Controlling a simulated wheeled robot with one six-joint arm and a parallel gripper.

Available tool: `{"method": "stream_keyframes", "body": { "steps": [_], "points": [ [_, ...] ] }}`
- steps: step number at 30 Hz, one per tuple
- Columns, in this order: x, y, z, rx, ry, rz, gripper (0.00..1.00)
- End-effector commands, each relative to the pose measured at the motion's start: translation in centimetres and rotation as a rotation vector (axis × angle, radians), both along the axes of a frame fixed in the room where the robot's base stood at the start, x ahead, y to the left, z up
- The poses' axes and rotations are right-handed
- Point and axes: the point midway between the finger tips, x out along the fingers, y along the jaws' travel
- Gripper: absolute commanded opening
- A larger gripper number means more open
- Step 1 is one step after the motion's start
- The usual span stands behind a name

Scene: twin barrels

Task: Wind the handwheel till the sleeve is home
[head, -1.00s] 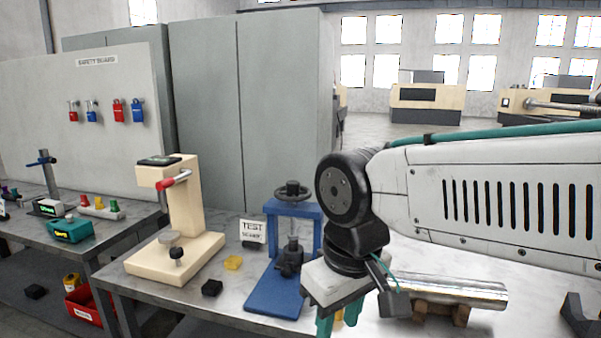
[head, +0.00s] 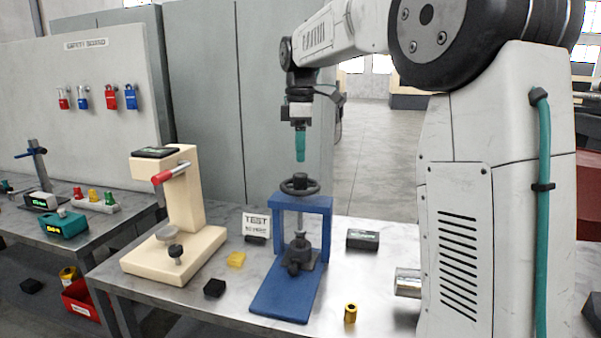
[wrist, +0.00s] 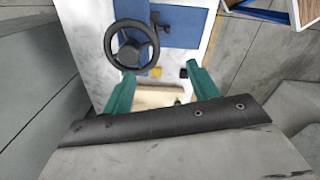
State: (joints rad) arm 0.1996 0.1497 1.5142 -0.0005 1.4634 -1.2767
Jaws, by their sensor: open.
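The dark handwheel (head: 300,185) sits on top of a blue press frame (head: 325,225); it also shows in the wrist view (wrist: 152,42). My gripper (head: 300,160) points down just above the handwheel, apart from it. In the wrist view my gripper (wrist: 160,74) has its teal fingers spread with nothing between them, and the wheel lies beyond the left fingertip. A dark part (head: 298,252) is under the press screw; I cannot tell how far it is seated. A brass-coloured hollow sleeve (head: 350,312) stands on the bench right of the press.
A cream test stand (head: 190,205) with a red handle is left of the press. A TEST sign (head: 256,225), a yellow block (head: 236,259), a black block (head: 214,287) and a dark box (head: 362,239) sit nearby. A metal cylinder (head: 407,283) is partly hidden by my arm.

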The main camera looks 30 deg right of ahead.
Motion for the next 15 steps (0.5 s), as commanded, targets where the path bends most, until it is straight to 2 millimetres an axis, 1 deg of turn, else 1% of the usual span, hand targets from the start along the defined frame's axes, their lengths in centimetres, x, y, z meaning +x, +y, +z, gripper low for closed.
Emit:
{"method": "stream_keyframes", "body": {
  "steps": [1,3,6,11,15],
  "points": [
    [1.7,-0.9,-0.3,0.001,0.005,0.042,0.59],
    [3.2,-1.9,-0.6,0.002,0.01,0.097,0.59],
    [4.5,-2.8,-0.9,0.002,0.013,0.148,0.59],
    [5.2,-3.2,-1.8,0.003,0.016,0.178,0.59],
    [5.1,-3.1,-3.9,0.003,0.017,0.178,0.59]
  ]
}}
